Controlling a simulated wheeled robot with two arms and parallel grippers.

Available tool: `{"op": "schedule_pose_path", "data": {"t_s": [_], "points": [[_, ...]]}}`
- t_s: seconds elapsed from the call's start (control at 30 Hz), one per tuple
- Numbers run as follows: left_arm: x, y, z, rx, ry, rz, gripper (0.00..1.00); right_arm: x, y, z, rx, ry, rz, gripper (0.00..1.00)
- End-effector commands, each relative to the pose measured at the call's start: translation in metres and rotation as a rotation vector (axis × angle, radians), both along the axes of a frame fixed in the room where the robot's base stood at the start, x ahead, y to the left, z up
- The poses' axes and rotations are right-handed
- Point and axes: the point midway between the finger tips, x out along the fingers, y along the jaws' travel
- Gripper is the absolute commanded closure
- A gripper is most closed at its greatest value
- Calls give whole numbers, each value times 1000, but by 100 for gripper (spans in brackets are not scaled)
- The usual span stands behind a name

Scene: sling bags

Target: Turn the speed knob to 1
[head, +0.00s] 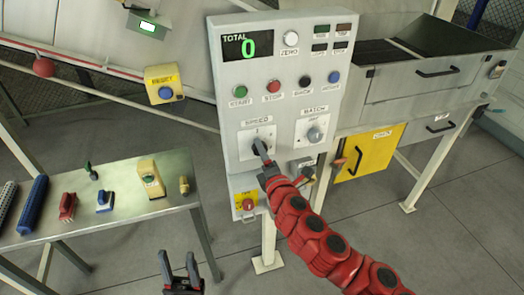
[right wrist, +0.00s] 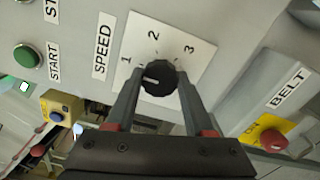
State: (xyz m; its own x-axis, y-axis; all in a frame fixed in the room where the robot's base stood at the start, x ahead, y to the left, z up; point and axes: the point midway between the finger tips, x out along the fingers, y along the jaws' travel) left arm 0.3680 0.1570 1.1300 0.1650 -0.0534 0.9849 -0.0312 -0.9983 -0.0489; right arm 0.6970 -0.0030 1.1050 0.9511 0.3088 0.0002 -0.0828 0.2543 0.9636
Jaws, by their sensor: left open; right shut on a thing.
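The black speed knob (head: 260,147) is on a white plate (head: 246,141) under the SPEED label on the grey control panel. My right gripper (head: 264,164) is shut on it. In the right wrist view, the right gripper's fingers (right wrist: 158,90) are on either side of the ribbed knob (right wrist: 160,76). The plate (right wrist: 199,64) shows the numbers 1, 2 and 3. The knob's white mark points left in that view, slightly below the direction of the 1. My left gripper (head: 180,268) is open and empty at the bottom of the head view, away from the panel.
The batch knob (head: 314,134) is right of the speed knob, with several buttons above. A red knob on a yellow plate (head: 248,204) is below. A display (head: 248,46) reads 0. A table (head: 120,222) with tools stands at left. A yellow door (head: 368,151) is at right.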

Motion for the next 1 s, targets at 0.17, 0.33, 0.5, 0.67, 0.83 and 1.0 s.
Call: {"op": "schedule_pose_path", "data": {"t_s": [0.17,0.33,0.5,0.67,0.83,1.0], "points": [[0,0,0,0,0,0,50,0,1,0,-7,-3,1,100],[0,0,0,0,0,0,50,0,0,0,-8,-2,1,100],[0,0,0,0,0,0,50,0,0,0,-8,-2,1,27],[0,0,0,0,0,0,50,0,0,0,-7,-2,1,17],[0,0,0,0,0,0,50,0,0,0,-6,-2,0,17],[0,0,-1,0,0,0,50,-7,-3,-1,-7,-2,0,17]]}}
